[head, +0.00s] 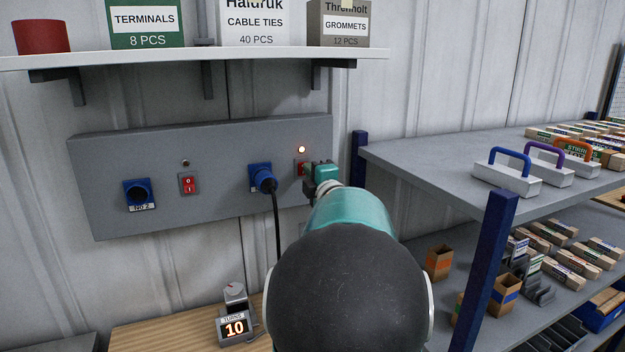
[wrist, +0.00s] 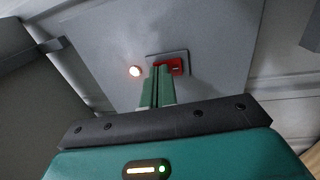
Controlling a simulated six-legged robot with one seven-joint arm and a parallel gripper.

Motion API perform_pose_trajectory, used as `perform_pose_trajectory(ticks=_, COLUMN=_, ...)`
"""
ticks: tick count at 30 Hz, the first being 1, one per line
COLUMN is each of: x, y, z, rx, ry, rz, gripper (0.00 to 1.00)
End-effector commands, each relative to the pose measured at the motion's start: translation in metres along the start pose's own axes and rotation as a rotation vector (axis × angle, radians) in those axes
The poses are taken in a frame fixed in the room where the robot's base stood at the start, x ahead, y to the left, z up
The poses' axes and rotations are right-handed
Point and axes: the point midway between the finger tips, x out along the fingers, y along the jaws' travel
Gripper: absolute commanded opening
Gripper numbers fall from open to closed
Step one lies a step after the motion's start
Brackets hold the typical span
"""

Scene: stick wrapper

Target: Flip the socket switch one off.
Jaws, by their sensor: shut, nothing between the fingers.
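A grey wall panel (head: 225,200) carries two blue sockets, each with a red rocker switch and a small lamp.
A blue plug with a black cable (head: 275,210) is in the right socket, close left of my gripper. The left socket (head: 139,194) is empty. A shelf (head: 200,54) with boxes hangs above. A counter reading 10 (head: 235,328) stands below. A rack (head: 420,165) stands right.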

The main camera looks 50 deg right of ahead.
Motion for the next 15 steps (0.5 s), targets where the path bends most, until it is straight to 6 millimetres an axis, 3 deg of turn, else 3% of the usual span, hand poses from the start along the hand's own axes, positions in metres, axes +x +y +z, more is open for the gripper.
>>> perform_pose_trajectory(ticks=11, x=0.004, y=0.000, z=0.000, rx=0.001, ry=0.000, rz=0.000, gripper=0.00)
perform_pose_trajectory(ticks=15, x=0.014, y=0.004, z=-0.001, rx=0.000, ry=0.001, rz=0.001, gripper=0.00)
